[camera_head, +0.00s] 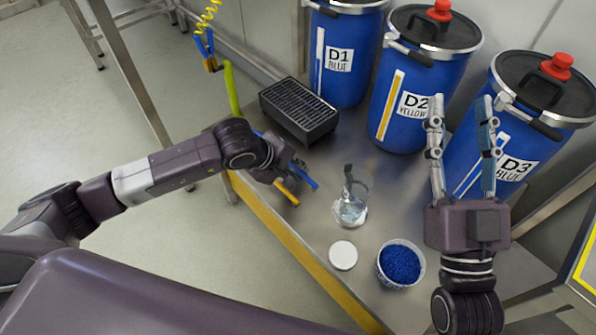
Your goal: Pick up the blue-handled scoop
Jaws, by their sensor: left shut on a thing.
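A blue handle (304,176), which looks like that of the blue-handled scoop, shows at the fingers of my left gripper (293,168), over the left edge of the steel table. My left gripper is shut on it. The scoop's far end is hidden behind my gripper. An orange handle (286,193) lies just beside it, close to the same gripper. My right gripper (461,110) is open and empty, its fingers apart and pointing up the picture in front of the blue drums.
A clear beaker (350,210) with a dark upright thing, a white disc (343,255) and a white tub of blue granules (401,264) stand on the table. A black slotted box (300,108) and drums D1 (340,75), D2 (400,115) and D3 (472,155) line the back.

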